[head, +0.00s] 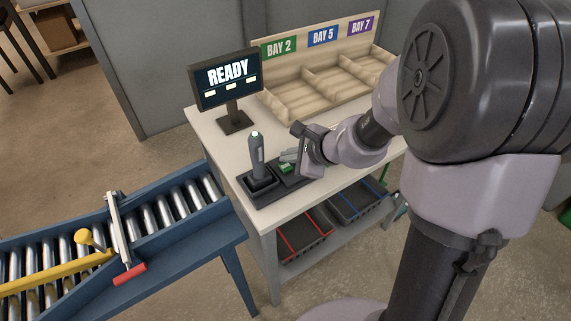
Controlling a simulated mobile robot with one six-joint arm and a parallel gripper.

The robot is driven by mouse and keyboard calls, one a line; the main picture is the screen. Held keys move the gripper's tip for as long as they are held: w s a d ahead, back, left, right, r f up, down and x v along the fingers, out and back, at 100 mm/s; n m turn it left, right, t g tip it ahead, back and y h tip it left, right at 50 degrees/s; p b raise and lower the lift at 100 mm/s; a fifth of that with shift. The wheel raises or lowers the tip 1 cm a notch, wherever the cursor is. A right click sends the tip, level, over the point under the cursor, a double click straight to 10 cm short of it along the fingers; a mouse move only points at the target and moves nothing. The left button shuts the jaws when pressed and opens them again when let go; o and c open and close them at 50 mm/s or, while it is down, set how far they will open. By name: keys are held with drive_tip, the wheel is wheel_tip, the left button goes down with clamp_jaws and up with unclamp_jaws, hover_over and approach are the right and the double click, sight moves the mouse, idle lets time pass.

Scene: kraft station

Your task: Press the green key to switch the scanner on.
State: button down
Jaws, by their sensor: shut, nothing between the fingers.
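The green key (286,168) is on a dark base plate (268,198) near the front left of the table. The scanner (257,155) stands upright in its dark holder on the same plate, just left of the key, with a pale light at its top. My gripper (292,156) is shut and empty, with its fingers just above and beside the green key. I cannot tell from this view whether the fingertips touch the key. The screen (227,80) behind reads READY.
A wooden bin rack (290,117) with BAY 2, BAY 5 and BAY 7 signs stands at the table's back. A roller conveyor (225,211) with a red-handled gate (130,274) is at the left. Bare white table (222,143) lies between screen and scanner. Dark crates (303,238) sit below.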

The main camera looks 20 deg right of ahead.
sight(289, 168)
drive_tip(key=shift+r+p, duration=2.15)
drive_tip(key=shift+r, duration=0.45)
drive_tip(key=shift+f, duration=0.1)
